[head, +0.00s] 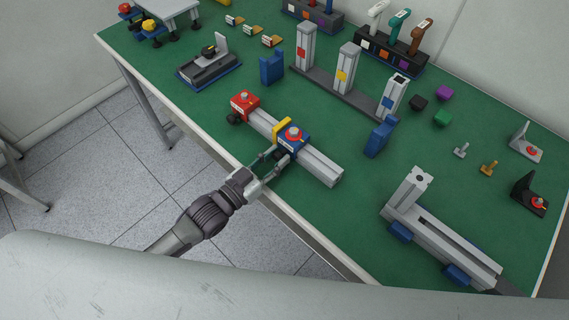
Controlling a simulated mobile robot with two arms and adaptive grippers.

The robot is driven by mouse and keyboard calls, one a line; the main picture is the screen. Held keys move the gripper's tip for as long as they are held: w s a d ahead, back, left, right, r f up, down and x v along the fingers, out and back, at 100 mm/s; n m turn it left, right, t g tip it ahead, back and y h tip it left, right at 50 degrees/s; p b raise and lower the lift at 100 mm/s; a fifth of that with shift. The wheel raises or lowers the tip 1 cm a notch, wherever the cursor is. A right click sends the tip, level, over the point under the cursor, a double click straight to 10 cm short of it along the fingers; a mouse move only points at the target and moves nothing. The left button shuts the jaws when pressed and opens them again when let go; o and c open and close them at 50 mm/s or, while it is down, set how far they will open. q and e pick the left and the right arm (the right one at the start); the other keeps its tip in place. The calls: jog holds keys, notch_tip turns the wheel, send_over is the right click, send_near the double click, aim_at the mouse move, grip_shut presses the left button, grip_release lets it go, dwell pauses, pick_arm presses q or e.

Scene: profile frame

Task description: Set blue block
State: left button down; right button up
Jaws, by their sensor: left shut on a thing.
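The blue block (291,142), with a red and silver knob on top, sits on the light grey profile rail (321,168) that lies on the green table. A yellow piece (281,129) stands against its left side. A red block (244,103) with a similar knob sits at the rail's far left end. My left gripper (273,164) reaches in from the table's front edge. It is shut on the blue block at its near side. The exact finger contact is small and partly hidden. My right gripper is not in view.
Three upright grey posts on a dark base (326,88) stand behind the rail. Blue brackets (271,67) and (380,138) stand nearby. An L-shaped profile assembly (440,232) lies at right. Green table around the rail's right end is clear.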

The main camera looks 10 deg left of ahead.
pick_arm(q)
jog(key=shift+w+a, duration=0.1)
jog(key=shift+a, duration=0.05)
jog(key=c, duration=0.9)
grip_release()
jog(key=shift+a, duration=0.1)
jog(key=shift+o, duration=0.2)
jog(key=shift+s+a, duration=0.15)
jog(key=shift+s, duration=0.15)
jog(key=v, duration=1.1)
jog(key=shift+a, duration=0.15)
jog(key=shift+s, duration=0.1)
